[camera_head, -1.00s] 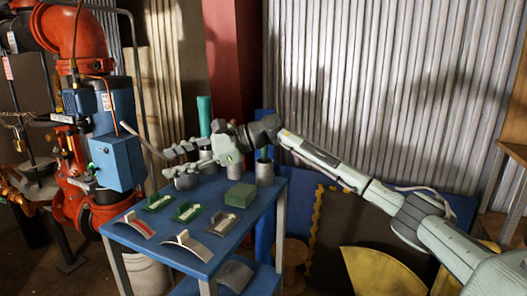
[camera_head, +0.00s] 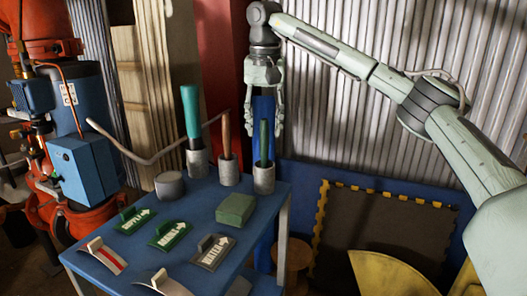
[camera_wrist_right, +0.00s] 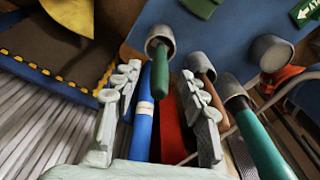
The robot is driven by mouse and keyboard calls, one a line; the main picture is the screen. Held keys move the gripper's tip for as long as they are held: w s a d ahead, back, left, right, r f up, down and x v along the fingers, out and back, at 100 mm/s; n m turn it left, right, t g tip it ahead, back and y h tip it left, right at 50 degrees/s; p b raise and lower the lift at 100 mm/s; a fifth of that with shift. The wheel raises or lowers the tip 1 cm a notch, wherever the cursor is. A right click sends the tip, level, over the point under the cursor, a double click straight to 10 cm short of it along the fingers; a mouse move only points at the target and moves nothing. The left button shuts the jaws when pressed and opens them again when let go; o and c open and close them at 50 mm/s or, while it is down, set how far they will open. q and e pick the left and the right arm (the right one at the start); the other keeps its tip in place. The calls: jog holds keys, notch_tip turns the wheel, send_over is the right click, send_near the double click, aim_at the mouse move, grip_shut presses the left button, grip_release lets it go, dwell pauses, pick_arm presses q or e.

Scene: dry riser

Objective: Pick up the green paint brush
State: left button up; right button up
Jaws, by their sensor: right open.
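The green paint brush stands handle-up in the right-hand grey cup (camera_head: 264,180) at the back right of the blue table; its dark green handle (camera_head: 264,142) shows. Its bristle end is hidden in the cup. My right gripper (camera_head: 264,127) points down above this cup, with its open fingers beside the upper handle. In the right wrist view, the green handle (camera_wrist_right: 161,62) lies between and just beyond the fingertips (camera_wrist_right: 160,78). I cannot tell whether a finger touches it. My left gripper is not in view.
A brown handle (camera_head: 226,133) and a teal handle (camera_head: 191,115) stand in neighbouring cups on the left. A green block (camera_head: 235,209) and several sign plates lie on the blue table (camera_head: 205,203). A corrugated wall (camera_head: 370,120) stands behind.

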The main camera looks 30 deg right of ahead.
aim_at(265, 151)
jog(key=shift+w+d, duration=0.25)
jog(key=shift+d+f, duration=0.1)
notch_tip(265, 151, down, 5)
jog(key=shift+f, duration=0.1)
notch_tip(265, 151, down, 2)
jog(key=shift+w, duration=0.15)
jog(key=shift+c, duration=0.9)
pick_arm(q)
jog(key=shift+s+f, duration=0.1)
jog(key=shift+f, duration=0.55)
pick_arm(e)
grip_shut()
